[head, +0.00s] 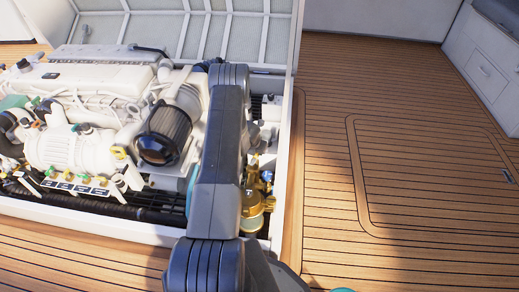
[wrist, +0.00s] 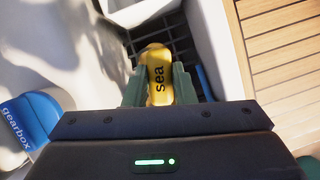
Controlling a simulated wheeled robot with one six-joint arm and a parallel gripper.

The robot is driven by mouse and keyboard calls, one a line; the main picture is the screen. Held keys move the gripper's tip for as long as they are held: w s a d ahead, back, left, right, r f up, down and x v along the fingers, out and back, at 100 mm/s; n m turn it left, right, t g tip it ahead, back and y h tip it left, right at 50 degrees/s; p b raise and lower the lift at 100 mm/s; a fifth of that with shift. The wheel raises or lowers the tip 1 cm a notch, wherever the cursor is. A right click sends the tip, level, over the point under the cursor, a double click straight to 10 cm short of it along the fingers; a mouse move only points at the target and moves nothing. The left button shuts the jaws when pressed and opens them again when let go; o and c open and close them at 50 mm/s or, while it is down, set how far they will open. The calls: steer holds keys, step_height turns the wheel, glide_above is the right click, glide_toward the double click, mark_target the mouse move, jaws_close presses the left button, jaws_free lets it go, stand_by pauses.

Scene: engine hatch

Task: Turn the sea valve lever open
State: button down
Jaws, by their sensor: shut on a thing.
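The sea valve lever (wrist: 157,72) is yellow with the word "sea" on it. In the wrist view it sits between the two green fingers of my gripper (wrist: 158,86), which is shut on it. The valve body under the lever is hidden in the wrist view. In the head view my arm covers the gripper and the lever. Brass fittings (head: 255,212) show just right of my arm, low in the engine bay.
A blue part marked "gearbox" (wrist: 30,120) lies left of my gripper. The white engine (head: 85,90) fills the hatch left of my arm. The white hatch edge (head: 290,150) borders wooden deck (head: 410,130), which is clear on the right.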

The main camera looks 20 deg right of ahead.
steer(key=shift+w+a+r+n+y+p, duration=0.1)
steer(key=shift+w+a+n+y+p, duration=0.1)
steer(key=shift+n+p, duration=0.45)
steer(key=shift+w+a+r+n+y+p, duration=0.1)
steer(key=shift+a+n+y+p, duration=0.1)
steer(key=shift+n+p, duration=0.45)
steer(key=shift+w+a+f+t+p, duration=0.15)
steer(key=shift+t+p, duration=0.25)
steer(key=shift+p, duration=0.35)
steer(key=shift+n, duration=0.3)
steer(key=c, duration=1.2)
jaws_free()
steer(key=shift+a, duration=0.1)
steer(key=b+v, duration=0.1)
steer(key=b, duration=0.2)
steer(key=shift+r, duration=0.35)
steer(key=v, duration=1.2)
